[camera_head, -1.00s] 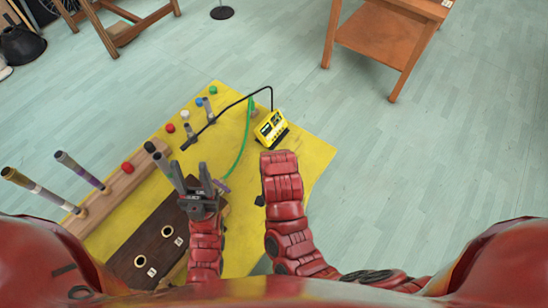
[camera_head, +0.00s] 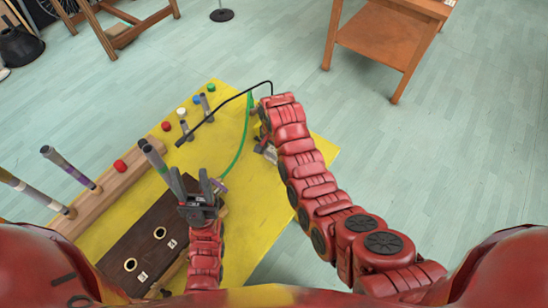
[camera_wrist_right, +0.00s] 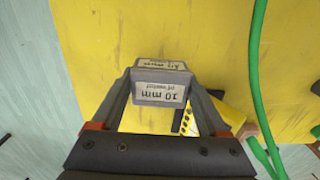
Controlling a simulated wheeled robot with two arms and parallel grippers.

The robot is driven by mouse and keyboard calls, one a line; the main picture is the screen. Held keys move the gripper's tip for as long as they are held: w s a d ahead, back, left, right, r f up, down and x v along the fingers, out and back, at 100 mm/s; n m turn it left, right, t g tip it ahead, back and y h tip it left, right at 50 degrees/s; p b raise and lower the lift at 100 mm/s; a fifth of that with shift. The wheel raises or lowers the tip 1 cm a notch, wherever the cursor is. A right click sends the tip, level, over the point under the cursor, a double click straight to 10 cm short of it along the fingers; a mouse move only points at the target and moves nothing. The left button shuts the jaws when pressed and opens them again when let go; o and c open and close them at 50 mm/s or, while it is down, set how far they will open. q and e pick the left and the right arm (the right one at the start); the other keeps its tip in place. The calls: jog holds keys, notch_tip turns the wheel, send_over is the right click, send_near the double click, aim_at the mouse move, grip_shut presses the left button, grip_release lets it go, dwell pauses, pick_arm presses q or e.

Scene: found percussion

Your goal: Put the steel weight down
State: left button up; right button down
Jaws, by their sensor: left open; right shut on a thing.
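The steel weight (camera_wrist_right: 160,90) is a grey block with white labels, one reading "10 mm". In the right wrist view it sits between the two fingertips of my right gripper (camera_wrist_right: 160,88), which is shut on it. The yellow table top (camera_wrist_right: 150,30) lies behind it; I cannot tell whether the weight touches it. In the head view my right arm reaches over the table's right part and largely hides that gripper and the weight. My left gripper (camera_head: 203,182) is open over the table, beside the dark brown box.
A yellow device (camera_wrist_right: 205,118) is close to the weight, partly hidden by my gripper. A green cable (camera_wrist_right: 257,60) runs alongside. The dark brown box (camera_head: 128,240), a wooden rack (camera_head: 110,190) with upright sticks and several coloured balls occupy the left side. Yellow surface is bare at front right.

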aim_at(274, 159)
jog(key=shift+w, duration=0.15)
notch_tip(274, 159, down, 3)
jog(key=shift+r+p, duration=0.15)
jog(key=shift+p, duration=0.8)
jog(key=shift+f, duration=0.45)
jog(key=shift+f, duration=0.1)
jog(key=shift+c, duration=1.7)
grip_release()
jog(key=shift+f, duration=0.1)
jog(key=o, duration=0.3)
jog(key=shift+o, duration=0.2)
